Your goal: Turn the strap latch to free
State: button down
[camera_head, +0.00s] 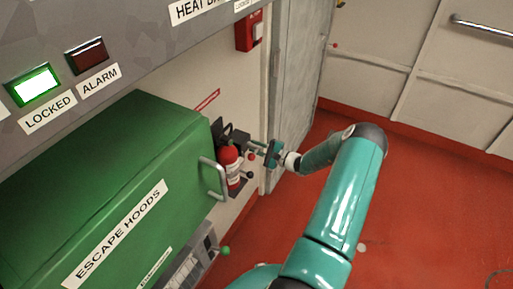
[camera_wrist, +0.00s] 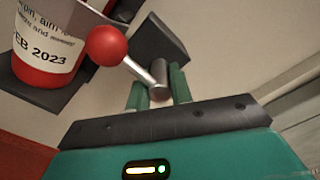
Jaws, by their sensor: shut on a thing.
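The strap latch shows in the wrist view as a grey metal hub (camera_wrist: 161,74) with a short rod and a red ball knob (camera_wrist: 106,45) pointing up and left. My gripper (camera_wrist: 160,90) has its two green fingers on either side of the hub, shut on the latch. In the head view my gripper (camera_head: 257,146) reaches the wall beside the red fire extinguisher (camera_head: 230,166), and the red knob (camera_head: 251,156) shows just below the fingers. The extinguisher also shows in the wrist view (camera_wrist: 48,50), left of the latch. The far side of the hub is hidden.
A green escape hoods cabinet (camera_head: 120,190) with a grey handle (camera_head: 213,178) stands left of the extinguisher. A panel above has a lit LOCKED light (camera_head: 34,86) and a dark ALARM light (camera_head: 87,56). A grey door (camera_head: 296,80) is at right; red floor (camera_head: 430,190) is open.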

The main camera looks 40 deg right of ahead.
dwell(0.4)
jog(key=m, duration=0.9)
jog(key=shift+a+r, duration=0.1)
jog(key=m, duration=0.4)
jog(key=shift+m, duration=0.3)
jog(key=shift+w+m, duration=0.1)
jog(key=shift+m, duration=2.1)
jog(key=shift+r, duration=0.1)
jog(key=c, duration=1.3)
grip_release()
jog(key=shift+o, duration=0.2)
